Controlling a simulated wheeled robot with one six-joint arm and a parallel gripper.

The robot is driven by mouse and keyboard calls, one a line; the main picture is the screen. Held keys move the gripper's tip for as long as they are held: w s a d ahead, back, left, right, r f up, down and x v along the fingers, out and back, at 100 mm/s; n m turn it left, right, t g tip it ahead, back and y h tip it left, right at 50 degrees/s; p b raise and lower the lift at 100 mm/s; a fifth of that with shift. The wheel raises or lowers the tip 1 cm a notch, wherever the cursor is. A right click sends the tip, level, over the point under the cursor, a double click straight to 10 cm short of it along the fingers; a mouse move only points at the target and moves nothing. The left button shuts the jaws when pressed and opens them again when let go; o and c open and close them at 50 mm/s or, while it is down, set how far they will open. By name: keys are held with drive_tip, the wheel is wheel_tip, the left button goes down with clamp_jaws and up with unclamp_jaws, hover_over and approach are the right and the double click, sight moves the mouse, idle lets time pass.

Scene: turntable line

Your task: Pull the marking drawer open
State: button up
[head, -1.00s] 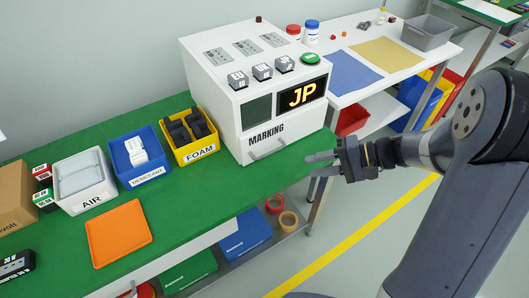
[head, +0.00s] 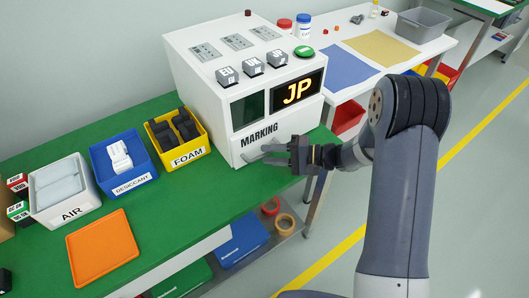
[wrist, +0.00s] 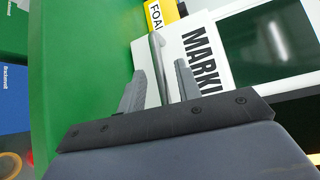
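The marking drawer (head: 236,154) is the white lower front of the marking machine, with MARKING printed on it. It looks closed. Its bar handle shows in the wrist view (wrist: 157,50), running between my gripper's two fingers. My gripper (head: 276,153) is at the drawer front, with its fingers pointing at the handle. In the wrist view my gripper (wrist: 160,72) is open, with a finger on each side of the bar and gaps visible. In the head view the fingers partly hide the handle.
The machine (head: 205,70) stands on a green table (head: 190,203). Left of it are the yellow FOAM bin (head: 190,157), blue DESICCANT bin (head: 134,184), AIR bin (head: 72,212) and an orange tray (head: 102,246). A white table (head: 345,97) stands behind right. The floor in front is clear.

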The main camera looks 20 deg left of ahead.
drive_tip(key=shift+a+f, duration=0.15)
drive_tip(key=shift+a, duration=0.95)
drive_tip(key=shift+s, duration=0.1)
clamp_jaws()
